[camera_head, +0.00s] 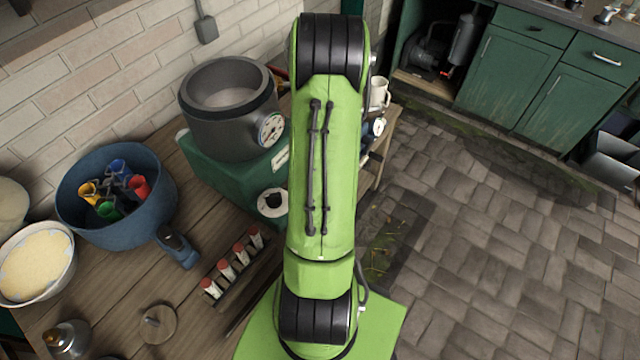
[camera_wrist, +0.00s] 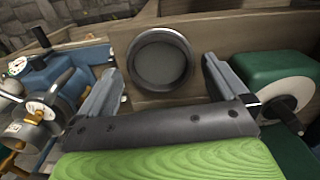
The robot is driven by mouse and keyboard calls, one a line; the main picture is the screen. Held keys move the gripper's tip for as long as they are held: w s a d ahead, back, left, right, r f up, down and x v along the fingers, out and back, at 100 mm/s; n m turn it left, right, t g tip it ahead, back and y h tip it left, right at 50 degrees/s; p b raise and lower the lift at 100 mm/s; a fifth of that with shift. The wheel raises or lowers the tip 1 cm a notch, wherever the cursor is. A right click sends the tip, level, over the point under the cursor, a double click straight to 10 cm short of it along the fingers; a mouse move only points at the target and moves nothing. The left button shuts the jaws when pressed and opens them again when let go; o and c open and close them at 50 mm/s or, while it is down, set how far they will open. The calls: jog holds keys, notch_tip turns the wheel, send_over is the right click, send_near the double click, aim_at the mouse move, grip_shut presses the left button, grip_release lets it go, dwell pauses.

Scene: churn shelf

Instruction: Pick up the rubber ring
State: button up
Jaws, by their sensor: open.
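A dark round thing with a thick rim, which looks like the rubber ring (camera_wrist: 131,62), shows in the wrist view, upright-looking against a wooden board. Its inside looks grey, and I cannot tell whether it is open or backed. My gripper (camera_wrist: 161,70) is open, with one finger to the left and one to the right of the ring in the picture. Nothing is held between the fingers. I cannot tell how far the fingertips are from the ring. In the head view my arm covers this area, and neither gripper nor ring shows there.
A blue device with gauges (camera_wrist: 55,80) stands left of my gripper in the wrist view. A green machine with a white disc (camera_wrist: 283,92) stands close on the right. The head view shows a grey pot (camera_head: 225,125), a blue tub (camera_head: 120,235) and open tiled floor at right.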

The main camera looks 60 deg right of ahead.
jog(key=shift+f, duration=0.85)
jog(key=shift+r, duration=0.1)
jog(key=shift+c, duration=0.3)
jog(key=c, duration=0.9)
jog(key=shift+o, duration=0.2)
notch_tip(320, 180, up, 10)
jog(key=p, duration=0.1)
jog(key=shift+p, duration=0.35)
